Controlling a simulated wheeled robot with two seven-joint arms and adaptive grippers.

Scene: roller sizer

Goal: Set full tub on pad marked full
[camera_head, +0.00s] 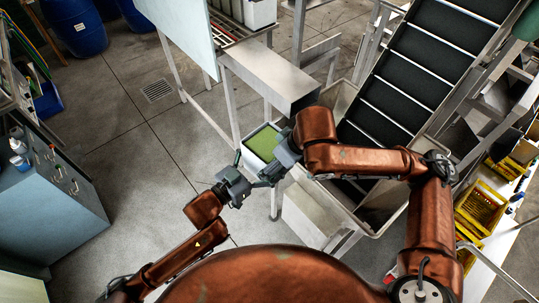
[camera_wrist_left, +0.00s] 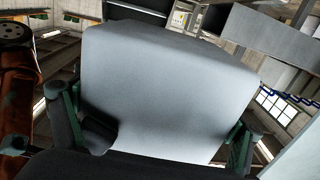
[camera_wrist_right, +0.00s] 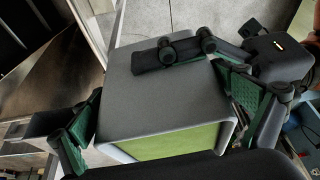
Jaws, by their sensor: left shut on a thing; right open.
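The full tub (camera_head: 262,142) is a pale box with green contents, below the end of a metal chute in the head view. My left gripper (camera_head: 254,168) is shut on it from the near left; its pale wall (camera_wrist_left: 170,80) fills the left wrist view between the fingers. My right gripper (camera_head: 284,152) is open at the tub's right side. In the right wrist view its fingers stand on either side of the tub (camera_wrist_right: 165,95), and my left gripper's finger lies across the tub wall. Whether the tub's underside is supported is hidden. I cannot make out the pad marked full.
The metal chute (camera_head: 272,80) and its frame stand just beyond the tub. A black slatted conveyor (camera_head: 420,65) rises at the right. Yellow bins (camera_head: 482,208) lie at far right. A blue-grey cabinet (camera_head: 45,195) stands at left. The floor between cabinet and chute is clear.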

